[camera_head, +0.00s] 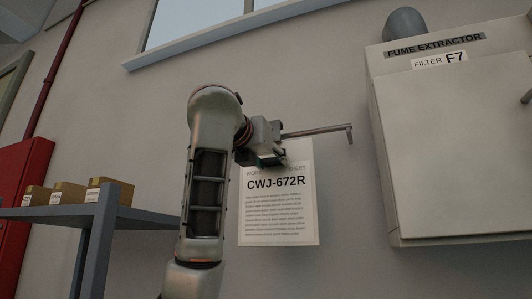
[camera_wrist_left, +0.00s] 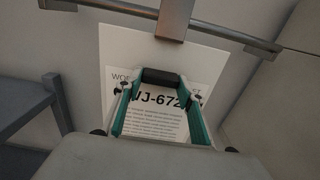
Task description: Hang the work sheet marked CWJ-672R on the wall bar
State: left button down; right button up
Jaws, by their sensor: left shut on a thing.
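The white work sheet (camera_head: 278,215) marked CWJ-672R hangs nearly upright in front of the wall, text facing me. It also fills the middle of the left wrist view (camera_wrist_left: 118,48). My left gripper (camera_head: 268,157) is shut on the sheet near its top and covers part of the heading. In the left wrist view its teal fingers meet over the sheet (camera_wrist_left: 160,78). The metal wall bar (camera_head: 318,132) runs right from behind the gripper to a downturned end. In the left wrist view the bar (camera_wrist_left: 228,34) crosses the sheet's top, where a brownish upright piece (camera_wrist_left: 175,20) meets it. I cannot tell whether the sheet hangs on the bar.
The fume extractor box (camera_head: 455,140) stands out from the wall at right. A blue-grey shelf (camera_head: 100,212) with small cartons (camera_head: 68,193) and a red cabinet (camera_head: 22,165) are at left. A window sill (camera_head: 220,38) is above. The wall below the sheet is clear.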

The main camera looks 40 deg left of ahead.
pick_arm(q)
jog(key=shift+p+x, duration=0.55)
jog(key=shift+x, duration=0.45)
jog(key=shift+w+a, duration=0.1)
jog(key=shift+w, duration=0.05)
jog(key=shift+f+b, duration=0.4)
jog(key=shift+f, duration=0.05)
jog(key=shift+f+b, duration=0.4)
jog(key=shift+f, duration=0.1)
pick_arm(e)
jog(key=shift+f, duration=0.3)
jog(key=shift+r, duration=0.1)
pick_arm(q)
jog(key=c, duration=1.4)
grip_release()
jog(key=shift+o, duration=1)
pick_arm(e)
jog(key=shift+w+r, duration=0.1)
jog(key=shift+r, duration=0.15)
jog(key=shift+f, duration=0.1)
